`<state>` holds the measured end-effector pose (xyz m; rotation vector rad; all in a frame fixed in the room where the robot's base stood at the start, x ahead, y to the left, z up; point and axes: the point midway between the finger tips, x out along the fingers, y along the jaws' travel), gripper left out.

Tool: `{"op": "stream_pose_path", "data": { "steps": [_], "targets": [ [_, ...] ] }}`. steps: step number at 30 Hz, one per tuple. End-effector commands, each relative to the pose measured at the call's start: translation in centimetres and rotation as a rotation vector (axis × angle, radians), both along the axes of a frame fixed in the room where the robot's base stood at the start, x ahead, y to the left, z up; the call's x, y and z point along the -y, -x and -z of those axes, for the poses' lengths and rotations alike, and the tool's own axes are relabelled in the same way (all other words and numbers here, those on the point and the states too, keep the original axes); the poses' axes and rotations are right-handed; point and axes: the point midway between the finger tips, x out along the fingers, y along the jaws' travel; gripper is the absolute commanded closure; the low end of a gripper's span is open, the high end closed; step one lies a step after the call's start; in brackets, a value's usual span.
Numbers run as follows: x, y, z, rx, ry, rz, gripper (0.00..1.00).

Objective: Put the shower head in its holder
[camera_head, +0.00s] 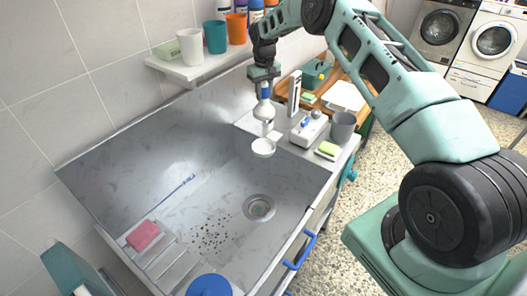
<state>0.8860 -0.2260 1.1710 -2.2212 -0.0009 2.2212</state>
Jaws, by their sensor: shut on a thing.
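My gripper (264,72) is above the back right rim of the grey tub and is shut on the shower head (264,110). Its blue part is just under the jaws and its white part hangs downward. A white disc (263,147) shows below it, over the basin; I cannot tell if it belongs to the shower head. A white upright post (295,93), possibly the holder, stands on the ledge to the right of the shower head, apart from it. The holder's shape is too small to make out.
A white box (309,128), a grey cup (342,126) and a yellow-green sponge (328,149) stand on the right ledge. A wall shelf (200,69) holds cups and bottles. The tub (110,180) has a drain (259,207), dark specks and a pink sponge (143,235).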

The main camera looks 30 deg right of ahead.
Motion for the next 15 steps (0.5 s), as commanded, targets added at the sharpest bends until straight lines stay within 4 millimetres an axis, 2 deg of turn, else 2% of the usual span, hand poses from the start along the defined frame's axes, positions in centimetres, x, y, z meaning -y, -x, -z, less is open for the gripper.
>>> {"op": "stream_pose_path", "data": {
  "steps": [3,15],
  "targets": [
    [0.24,-0.67,-0.04,0.001,0.0,0.0,1.0],
    [0.25,-0.69,0.22,0.001,0.0,0.0,1.0]
  ]
}}
